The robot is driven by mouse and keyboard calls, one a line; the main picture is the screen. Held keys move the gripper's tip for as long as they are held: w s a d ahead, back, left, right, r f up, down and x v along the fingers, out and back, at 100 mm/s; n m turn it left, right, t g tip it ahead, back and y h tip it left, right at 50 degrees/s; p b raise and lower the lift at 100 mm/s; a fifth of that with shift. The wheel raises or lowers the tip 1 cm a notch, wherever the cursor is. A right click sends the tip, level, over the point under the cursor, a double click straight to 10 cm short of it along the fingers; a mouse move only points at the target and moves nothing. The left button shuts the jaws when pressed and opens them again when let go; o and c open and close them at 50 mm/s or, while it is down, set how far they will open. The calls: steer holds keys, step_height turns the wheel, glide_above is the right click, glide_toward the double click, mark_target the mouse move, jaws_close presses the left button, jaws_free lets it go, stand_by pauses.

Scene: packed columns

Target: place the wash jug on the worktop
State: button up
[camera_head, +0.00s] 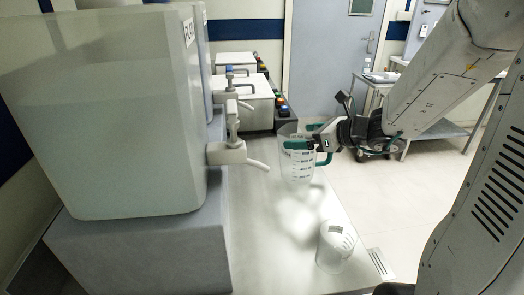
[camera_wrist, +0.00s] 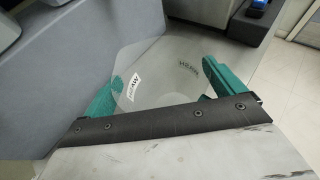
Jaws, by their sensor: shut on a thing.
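The wash jug (camera_head: 297,168) is a clear, graduated vessel. In the head view it is upright over the middle of the grey worktop (camera_head: 262,232), in front of the dispenser taps. My gripper (camera_head: 314,143) reaches in from the right, its green fingers closed on the jug's upper part. In the wrist view, the green fingers (camera_wrist: 165,88) are on both sides of the clear jug (camera_wrist: 160,65), with labels showing on its wall. I cannot tell whether the jug's base touches the worktop.
Large dispenser tanks (camera_head: 110,120) with taps (camera_head: 228,152) line the left side. White boxes (camera_head: 248,100) stand behind the jug. Bare worktop lies between the jug and the second vessel.

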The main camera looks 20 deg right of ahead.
steer(key=w+a+f, duration=0.1)
steer(key=w+a, duration=0.7)
steer(key=w, duration=0.4)
steer(key=shift+f, duration=0.35)
steer(key=o, duration=0.9)
steer(key=shift+f, duration=0.1)
steer(key=shift+o, duration=0.2)
steer(key=v, duration=1.2)
